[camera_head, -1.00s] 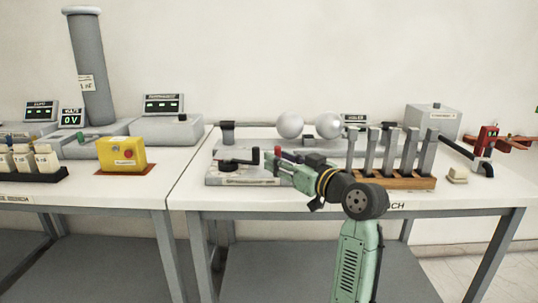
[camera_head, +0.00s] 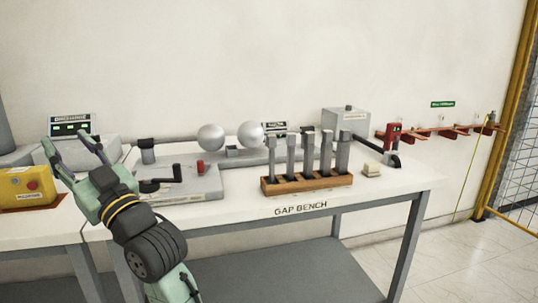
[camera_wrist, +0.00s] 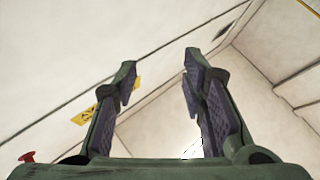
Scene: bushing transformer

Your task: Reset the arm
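My gripper (camera_head: 72,148) is raised at the left of the head view, in front of the left end of the gap bench. Its two fingers are spread apart with nothing between them. In the wrist view my gripper (camera_wrist: 158,85) is also open and empty, and it points up toward the wall and ceiling. My green arm rises from the bottom of the head view and hides part of the bench's left edge.
The gap bench (camera_head: 390,187) carries two metal spheres (camera_head: 211,137), a crank base (camera_head: 205,188), a wooden rack (camera_head: 306,184) of grey bars and a grey box (camera_head: 347,122). A yellow box (camera_head: 27,184) stands at left. Floor at right (camera_head: 440,265) is clear.

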